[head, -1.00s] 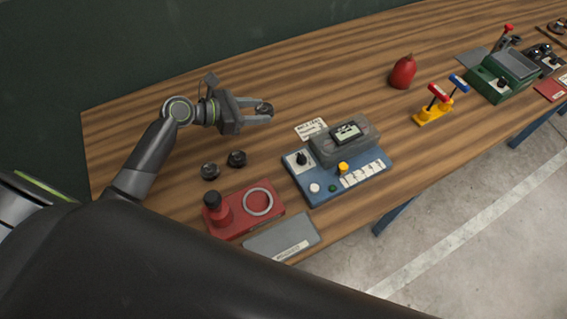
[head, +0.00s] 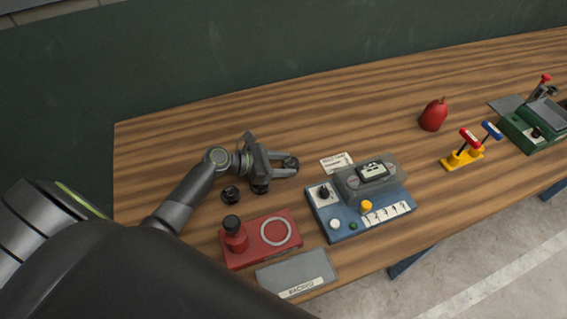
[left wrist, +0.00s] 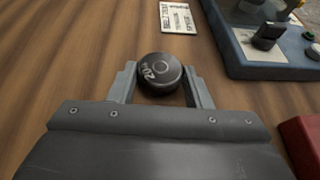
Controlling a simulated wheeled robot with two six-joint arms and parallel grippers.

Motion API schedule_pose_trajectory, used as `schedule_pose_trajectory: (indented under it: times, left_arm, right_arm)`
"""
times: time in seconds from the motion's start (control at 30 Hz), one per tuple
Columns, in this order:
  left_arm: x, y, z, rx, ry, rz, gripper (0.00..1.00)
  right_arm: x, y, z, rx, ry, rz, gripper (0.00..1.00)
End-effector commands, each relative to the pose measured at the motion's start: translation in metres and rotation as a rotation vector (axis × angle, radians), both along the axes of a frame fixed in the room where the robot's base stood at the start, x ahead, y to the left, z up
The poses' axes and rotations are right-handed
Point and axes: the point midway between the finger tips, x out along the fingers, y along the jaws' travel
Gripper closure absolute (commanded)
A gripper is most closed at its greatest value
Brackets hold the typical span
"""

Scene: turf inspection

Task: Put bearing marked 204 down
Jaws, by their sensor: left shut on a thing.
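My left gripper (head: 286,165) is shut on a dark round bearing (head: 290,162). In the left wrist view the bearing (left wrist: 160,73) sits between the two grey fingers (left wrist: 160,92), with pale markings on it that look like 204. It is low over the wooden table, left of the blue device; I cannot tell whether it touches the wood. Two more dark bearings lie by the gripper: one (head: 230,194) in the open, the other (head: 260,187) partly hidden behind the gripper. My right gripper is out of view.
A red block with a dark knob and pale ring (head: 254,246) and a grey labelled plate (head: 290,268) lie in front. A blue device (head: 350,222) and a white card (head: 336,162) are to the right. Bare wood (head: 200,130) lies behind the gripper.

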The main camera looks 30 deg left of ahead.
Motion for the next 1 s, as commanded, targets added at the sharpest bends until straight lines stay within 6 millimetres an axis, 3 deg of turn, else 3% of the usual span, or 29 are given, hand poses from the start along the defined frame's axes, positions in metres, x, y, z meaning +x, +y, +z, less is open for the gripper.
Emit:
schedule_pose_trajectory:
  times: [0.1, 0.13, 0.27, 0.63, 1.0]
  left_arm:
    - [0.000, 0.000, -0.003, -0.001, -0.001, 0.000, 0.83]
    - [0.000, 0.000, -0.003, 0.000, 0.000, 0.000, 0.52]
    - [0.000, 0.000, -0.002, 0.000, 0.000, 0.000, 0.35]
    - [-0.001, 0.001, 0.002, 0.002, 0.000, 0.001, 0.34]
    - [-0.045, 0.047, 0.024, 0.007, 0.001, -0.001, 0.34]
  right_arm:
    - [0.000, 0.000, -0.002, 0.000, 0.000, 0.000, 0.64]
    - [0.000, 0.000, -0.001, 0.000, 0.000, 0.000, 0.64]
    - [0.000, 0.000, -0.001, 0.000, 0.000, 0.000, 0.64]
    - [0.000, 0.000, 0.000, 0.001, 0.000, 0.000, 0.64]
    - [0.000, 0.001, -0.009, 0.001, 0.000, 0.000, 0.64]
